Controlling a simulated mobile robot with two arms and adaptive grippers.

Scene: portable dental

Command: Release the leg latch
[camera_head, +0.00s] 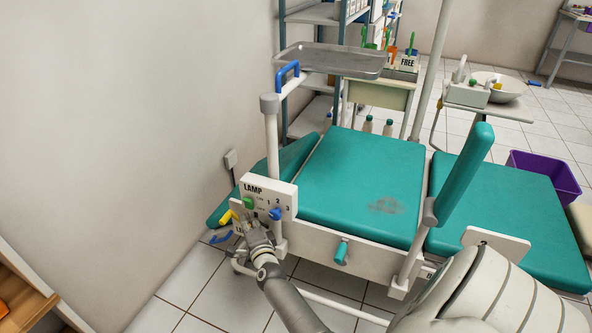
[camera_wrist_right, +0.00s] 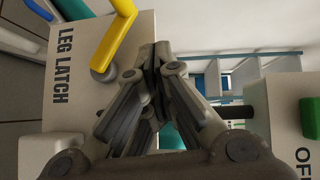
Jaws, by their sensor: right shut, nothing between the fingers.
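The white leg latch panel (camera_wrist_right: 110,18) fills the left of the right wrist view, with its "LEG LATCH" label turned sideways. A yellow lever (camera_wrist_right: 113,42) sits on a grey round pivot on it and slants up to the right in that view. In the head view, the yellow lever (camera_head: 227,217) shows beside the lamp panel. My right gripper (camera_head: 250,222) is just below the lamp panel. In the right wrist view my right gripper (camera_wrist_right: 152,50) is shut and empty beside the yellow lever; I cannot tell whether they touch. My left gripper is out of view.
The lamp panel (camera_head: 268,196), with green and blue knobs, stands close above my right gripper. A blue handle (camera_head: 220,237) is low at the left. The teal chair cushion (camera_head: 362,185) is to the right. The wall is close on the left.

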